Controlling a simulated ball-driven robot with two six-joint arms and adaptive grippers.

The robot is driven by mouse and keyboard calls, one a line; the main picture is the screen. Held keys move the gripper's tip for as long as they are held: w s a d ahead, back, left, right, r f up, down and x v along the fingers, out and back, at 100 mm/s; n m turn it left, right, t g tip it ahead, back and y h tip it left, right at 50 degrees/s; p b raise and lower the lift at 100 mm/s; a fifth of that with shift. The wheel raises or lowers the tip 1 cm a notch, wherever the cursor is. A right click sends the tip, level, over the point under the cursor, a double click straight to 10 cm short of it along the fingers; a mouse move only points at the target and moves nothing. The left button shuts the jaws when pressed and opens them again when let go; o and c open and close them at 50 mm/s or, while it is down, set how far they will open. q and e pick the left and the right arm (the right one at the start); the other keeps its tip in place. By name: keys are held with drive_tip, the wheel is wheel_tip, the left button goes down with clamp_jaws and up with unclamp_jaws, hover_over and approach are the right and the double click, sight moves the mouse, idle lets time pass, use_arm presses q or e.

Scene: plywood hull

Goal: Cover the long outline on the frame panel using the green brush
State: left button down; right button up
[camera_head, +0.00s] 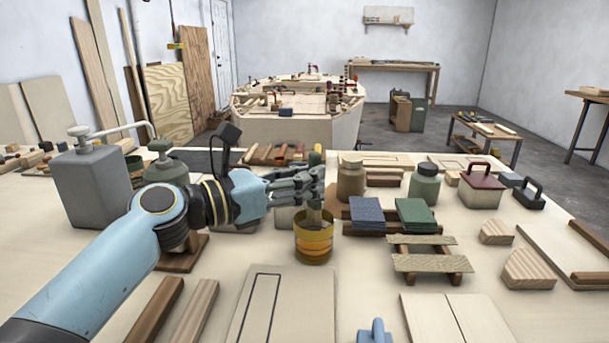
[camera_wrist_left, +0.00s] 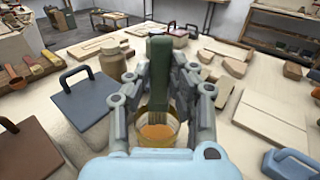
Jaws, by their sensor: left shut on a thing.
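My left gripper (camera_head: 303,190) is shut on the green brush (camera_head: 316,160), which is upright with its handle rising above the fingers. In the left wrist view the brush (camera_wrist_left: 158,70) stands between the two fingers, bristles down. The bristles are at the mouth of an amber jar (camera_head: 313,246) with orange contents; how deep they reach I cannot tell. The jar also shows in the wrist view (camera_wrist_left: 156,132). The pale frame panel (camera_head: 300,300) lies flat at the front of the table, with a long black outline (camera_head: 262,305). The outline's inside looks bare. My right gripper is not in view.
Blue (camera_head: 367,214) and green (camera_head: 416,214) pads stand right of the jar, behind a slatted wooden piece (camera_head: 432,262). A blue-handled thing (camera_head: 375,332) is at the front edge. Wooden strips (camera_head: 195,312) lie left of the panel. A grey canister (camera_head: 90,185) stands at left.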

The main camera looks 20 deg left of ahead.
sight(310, 205)
use_arm(q)
drive_tip(key=shift+f+b, duration=1.85)
drive_tip(key=shift+f, duration=1)
drive_tip(key=shift+r, duration=0.15)
wheel_tip(310, 205, up, 8)
drive_tip(key=p, duration=0.8)
drive_tip(key=shift+p, duration=0.35)
